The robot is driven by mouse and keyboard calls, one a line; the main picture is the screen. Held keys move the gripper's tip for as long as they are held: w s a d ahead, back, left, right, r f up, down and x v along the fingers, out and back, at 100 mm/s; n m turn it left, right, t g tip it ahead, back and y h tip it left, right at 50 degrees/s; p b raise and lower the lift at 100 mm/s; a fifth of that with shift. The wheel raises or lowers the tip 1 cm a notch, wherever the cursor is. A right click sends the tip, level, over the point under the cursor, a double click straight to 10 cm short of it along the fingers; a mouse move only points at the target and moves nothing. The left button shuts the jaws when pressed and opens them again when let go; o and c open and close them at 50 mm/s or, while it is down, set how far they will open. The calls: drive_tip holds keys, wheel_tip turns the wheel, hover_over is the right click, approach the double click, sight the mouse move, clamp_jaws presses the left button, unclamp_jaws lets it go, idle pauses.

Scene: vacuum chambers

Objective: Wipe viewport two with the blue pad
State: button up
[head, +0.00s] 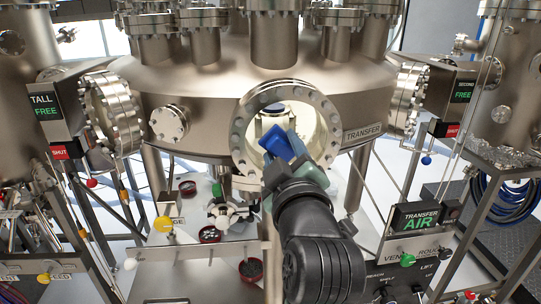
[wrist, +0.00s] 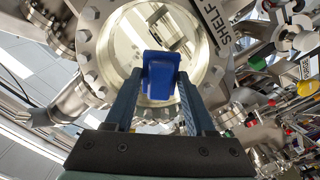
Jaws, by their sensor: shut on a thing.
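The blue pad (head: 275,141) is at the end of my gripper (head: 287,150) in the head view, in front of a round bolted viewport (head: 322,105) on the central chamber. In the wrist view, the blue pad (wrist: 161,72) sits between the two fingers of my gripper (wrist: 160,80), which is shut on it. Behind it is a round bolted window ring (wrist: 88,45) with a SHELF label (wrist: 217,33) beside it. I see no viewport number. I cannot tell whether the pad touches the glass. My arm and the pad hide the viewport's lower part.
The chamber bears a TRANSFER label (head: 363,132). Side ports with flanges stand left (head: 113,110) and right (head: 406,97). A TRANSFER AIR display (head: 416,216) and control knobs are at lower right. Dark red-rimmed dishes (head: 210,234) sit below left. Thin frame rods flank the space.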

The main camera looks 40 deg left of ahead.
sight(307, 139)
drive_tip(key=shift+w+d, duration=0.55)
drive_tip(key=shift+w+d+b, duration=0.55)
drive_tip(key=shift+w+b, duration=0.05)
drive_tip(key=shift+w, duration=0.2)
drive_tip(key=shift+w+d+b, duration=0.5)
drive_tip(key=shift+w+b, duration=0.1)
drive_tip(key=shift+w, duration=0.15)
drive_tip(key=shift+a, duration=0.1)
drive_tip(key=shift+s+a, duration=0.9)
drive_tip(key=shift+a, duration=0.05)
drive_tip(key=shift+s+a+p, duration=0.3)
drive_tip(key=shift+s+a, duration=1.3)
drive_tip(key=shift+s, duration=0.25)
drive_tip(key=shift+b+v, duration=0.55)
drive_tip(key=shift+v, duration=2.45)
drive_tip(key=shift+d, duration=0.1)
